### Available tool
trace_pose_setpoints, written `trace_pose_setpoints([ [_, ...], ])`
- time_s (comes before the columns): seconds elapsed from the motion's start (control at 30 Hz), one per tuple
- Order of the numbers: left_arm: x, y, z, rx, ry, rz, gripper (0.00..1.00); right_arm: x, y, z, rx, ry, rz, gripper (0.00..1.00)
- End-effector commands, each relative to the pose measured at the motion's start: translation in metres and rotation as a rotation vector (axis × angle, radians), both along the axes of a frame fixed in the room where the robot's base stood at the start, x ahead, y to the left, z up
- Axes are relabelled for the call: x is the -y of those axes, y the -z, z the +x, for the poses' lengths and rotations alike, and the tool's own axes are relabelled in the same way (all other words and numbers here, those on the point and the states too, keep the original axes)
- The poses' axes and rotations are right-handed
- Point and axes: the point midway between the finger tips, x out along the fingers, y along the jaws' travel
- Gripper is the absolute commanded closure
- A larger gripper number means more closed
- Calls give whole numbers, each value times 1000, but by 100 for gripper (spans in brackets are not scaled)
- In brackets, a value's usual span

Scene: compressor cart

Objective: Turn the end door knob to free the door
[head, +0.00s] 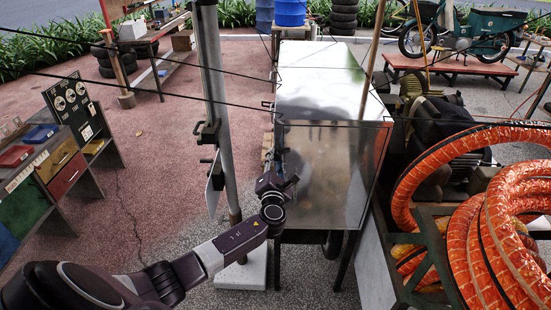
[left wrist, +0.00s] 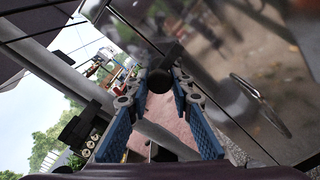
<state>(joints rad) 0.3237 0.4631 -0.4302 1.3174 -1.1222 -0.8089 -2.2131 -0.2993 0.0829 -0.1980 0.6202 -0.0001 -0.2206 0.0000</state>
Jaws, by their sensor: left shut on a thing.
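A shiny metal cabinet (head: 325,85) stands on legs in the middle of the head view. Its end door (head: 330,175) is the glossy face toward me, and it looks closed. My left gripper (head: 277,168) is at the left edge of this door. In the left wrist view, the two blue-padded fingers (left wrist: 158,98) stand on either side of a dark round knob (left wrist: 160,79) and are shut on it. The door surface (left wrist: 240,60) fills the right of that view. The gripper and wrist hide the knob in the head view. My right gripper is out of view.
A grey post (head: 213,80) rises close to the left of the gripper. Orange hose coils (head: 490,220) on a rack and a dark machine (head: 445,130) stand right of the cabinet. Red paving (head: 150,130) lies open to the left, before a drawer bench (head: 55,165).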

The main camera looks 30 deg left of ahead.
Motion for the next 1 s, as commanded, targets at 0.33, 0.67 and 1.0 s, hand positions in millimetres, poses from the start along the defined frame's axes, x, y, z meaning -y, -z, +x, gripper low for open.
trace_pose_setpoints([
  [0.33, 1, 0, 0, 28, 1, -43, 100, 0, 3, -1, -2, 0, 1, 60],
  [0.67, 1, 1, 1, 149, 2, -239, 100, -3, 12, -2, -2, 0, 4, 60],
  [1.0, 2, 2, 1, 319, 0, -516, 100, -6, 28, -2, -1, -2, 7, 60],
])
